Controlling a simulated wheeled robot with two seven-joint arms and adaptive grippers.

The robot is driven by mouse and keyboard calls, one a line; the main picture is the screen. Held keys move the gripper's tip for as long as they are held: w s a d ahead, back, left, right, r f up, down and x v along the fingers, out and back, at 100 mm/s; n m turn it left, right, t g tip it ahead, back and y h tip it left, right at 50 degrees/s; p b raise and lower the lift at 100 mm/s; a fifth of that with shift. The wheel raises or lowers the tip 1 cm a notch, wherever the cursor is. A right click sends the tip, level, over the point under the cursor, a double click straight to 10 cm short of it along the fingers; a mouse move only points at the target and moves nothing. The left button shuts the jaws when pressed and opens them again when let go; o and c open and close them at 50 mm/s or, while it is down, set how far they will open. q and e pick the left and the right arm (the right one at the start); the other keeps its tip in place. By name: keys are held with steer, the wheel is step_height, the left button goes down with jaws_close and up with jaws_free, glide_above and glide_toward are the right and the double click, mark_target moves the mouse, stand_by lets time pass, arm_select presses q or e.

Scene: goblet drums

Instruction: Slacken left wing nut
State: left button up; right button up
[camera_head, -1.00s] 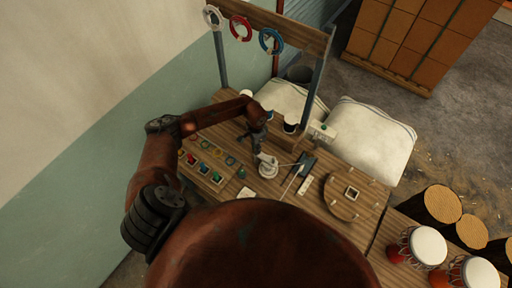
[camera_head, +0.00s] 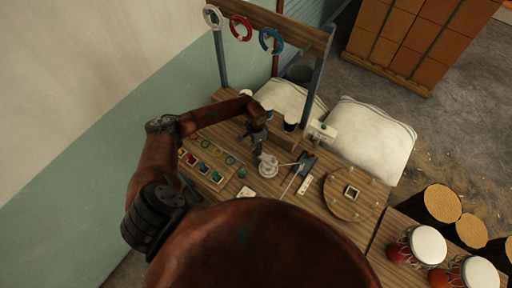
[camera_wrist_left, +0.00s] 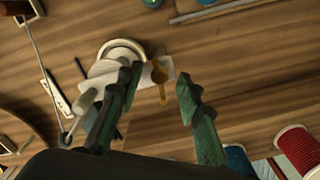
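A brass-coloured wing nut (camera_wrist_left: 160,76) sits on a pale plate beside a white round fitting (camera_wrist_left: 118,50) in the left wrist view. My left gripper (camera_wrist_left: 157,88) is open, with one dark green finger on each side of the wing nut. The left finger overlaps part of the pale plate; I cannot tell whether either finger touches the nut. In the head view, my left gripper (camera_head: 258,148) is just above the white fitting (camera_head: 268,168) on the bench; the nut is too small to make out there. My right gripper is not in view.
A dark tool (camera_head: 305,163) and a thin rod lie right of the fitting. A round wooden board (camera_head: 345,208) with pegs stands further right. A tray of coloured pieces (camera_head: 204,166) is to the left. Thread spools (camera_wrist_left: 298,148) show at the wrist view's lower right.

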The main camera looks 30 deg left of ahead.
arm_select(q)
step_height(320, 180, up, 12)
stand_by(0.5)
stand_by(0.5)
